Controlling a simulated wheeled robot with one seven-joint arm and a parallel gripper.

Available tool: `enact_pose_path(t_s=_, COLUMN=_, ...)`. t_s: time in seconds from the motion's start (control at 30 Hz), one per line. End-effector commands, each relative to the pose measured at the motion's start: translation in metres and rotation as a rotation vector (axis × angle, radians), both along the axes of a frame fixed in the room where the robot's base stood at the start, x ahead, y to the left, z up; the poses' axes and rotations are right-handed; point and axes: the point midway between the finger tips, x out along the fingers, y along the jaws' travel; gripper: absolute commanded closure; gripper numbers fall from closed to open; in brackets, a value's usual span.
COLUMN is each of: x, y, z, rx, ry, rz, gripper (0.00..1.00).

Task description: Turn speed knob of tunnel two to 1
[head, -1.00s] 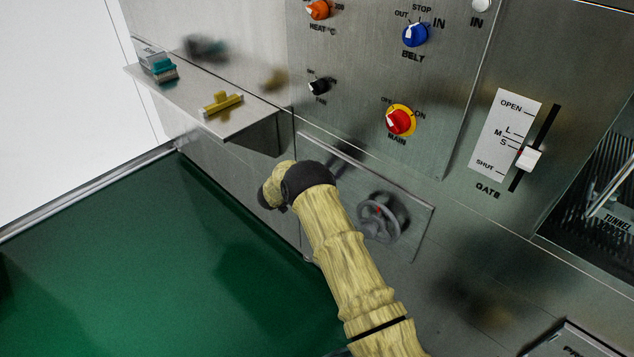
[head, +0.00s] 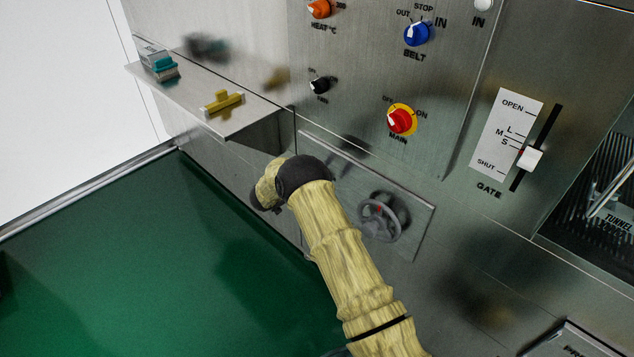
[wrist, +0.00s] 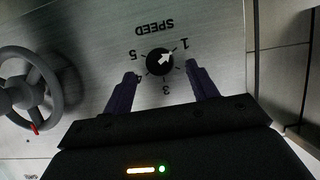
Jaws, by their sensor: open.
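The speed knob (wrist: 159,61) is a round black dial with a white arrow, seen in the wrist view on a brushed metal plate marked SPEED, which appears upside down. Its arrow points up and right toward the 1 mark (wrist: 184,44). The 3 and 5 marks also show around it. My gripper (wrist: 161,71) is open, with one dark finger to the lower left of the knob and the other to its lower right. I cannot tell whether either finger touches it. The knob and gripper are hidden in the head view.
A grey handwheel (head: 380,217) is on the same plate, and shows left of the knob in the wrist view (wrist: 26,92). A shelf (head: 215,92) holds a yellow piece (head: 223,102) and a teal one (head: 161,66). The main knob (head: 400,121) and gate slider (head: 530,158) are higher up.

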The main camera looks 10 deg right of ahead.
Motion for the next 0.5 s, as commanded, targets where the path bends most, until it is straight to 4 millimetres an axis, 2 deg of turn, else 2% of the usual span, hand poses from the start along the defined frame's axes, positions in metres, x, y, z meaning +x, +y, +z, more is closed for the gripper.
enact_pose_path(t_s=0.5, x=-0.056, y=0.080, z=0.041, rx=0.001, ry=0.000, rz=0.003, gripper=0.42)
